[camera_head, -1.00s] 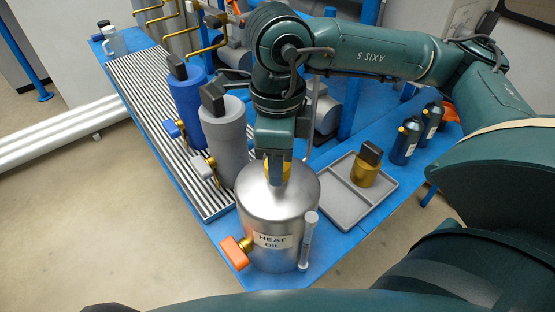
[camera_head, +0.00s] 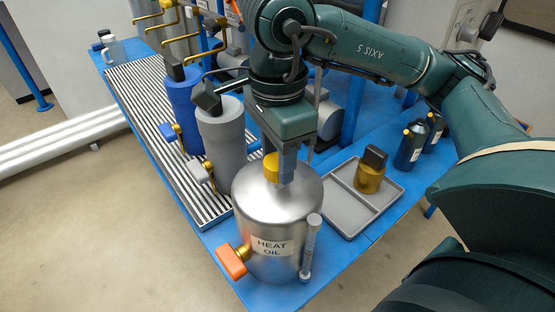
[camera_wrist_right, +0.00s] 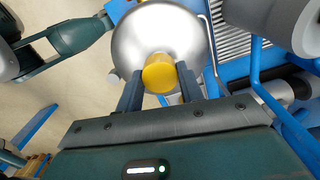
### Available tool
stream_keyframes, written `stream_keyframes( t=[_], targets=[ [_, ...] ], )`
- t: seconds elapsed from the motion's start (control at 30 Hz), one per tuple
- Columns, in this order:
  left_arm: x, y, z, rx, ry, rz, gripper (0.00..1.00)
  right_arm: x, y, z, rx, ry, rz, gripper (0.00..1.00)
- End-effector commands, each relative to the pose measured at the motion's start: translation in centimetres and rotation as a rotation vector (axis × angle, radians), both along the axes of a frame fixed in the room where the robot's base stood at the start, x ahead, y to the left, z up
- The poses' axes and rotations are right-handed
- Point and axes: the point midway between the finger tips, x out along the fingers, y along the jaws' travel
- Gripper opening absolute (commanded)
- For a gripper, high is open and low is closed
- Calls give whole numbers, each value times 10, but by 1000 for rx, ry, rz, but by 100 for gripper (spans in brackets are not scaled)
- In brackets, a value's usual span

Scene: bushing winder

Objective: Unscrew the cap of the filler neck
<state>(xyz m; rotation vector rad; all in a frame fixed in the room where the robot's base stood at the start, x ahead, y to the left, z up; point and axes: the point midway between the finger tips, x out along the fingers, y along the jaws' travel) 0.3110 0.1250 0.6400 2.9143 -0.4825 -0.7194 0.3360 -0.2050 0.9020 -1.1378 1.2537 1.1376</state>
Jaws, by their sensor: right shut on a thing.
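The silver tank labelled HEAT OIL (camera_head: 258,215) stands on the near end of the blue bench. Its yellow cap (camera_head: 271,168) is at the top of the tank. My right gripper (camera_head: 283,172) reaches down from above and is shut on the cap. In the right wrist view the fingers (camera_wrist_right: 160,85) lie on either side of the round yellow cap (camera_wrist_right: 160,76), with the silver tank (camera_wrist_right: 190,35) behind it. The filler neck below the cap is hidden, so I cannot tell whether the cap is clear of it.
A grey cylinder (camera_head: 222,150) and a blue cylinder (camera_head: 183,110) stand left of the tank. An orange-handled valve (camera_head: 232,262) sticks out at the tank's lower left.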

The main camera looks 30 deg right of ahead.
Motion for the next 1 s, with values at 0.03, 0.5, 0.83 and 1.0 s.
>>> stream_keyframes(
  t=[0.03,0.5,0.83,1.0],
  targets=[
    [-3,-1,-16,2,13,-3,0,0,0,-6,-1,-1,64,10],
    [-4,-1,-23,3,15,-3,0,0,0,-3,-3,3,220,10],
    [-4,-1,-35,4,17,-4,0,0,0,-3,-2,4,580,10],
    [-4,-1,-34,4,18,-4,0,-1,0,-2,-1,6,609,10]
  ],
)
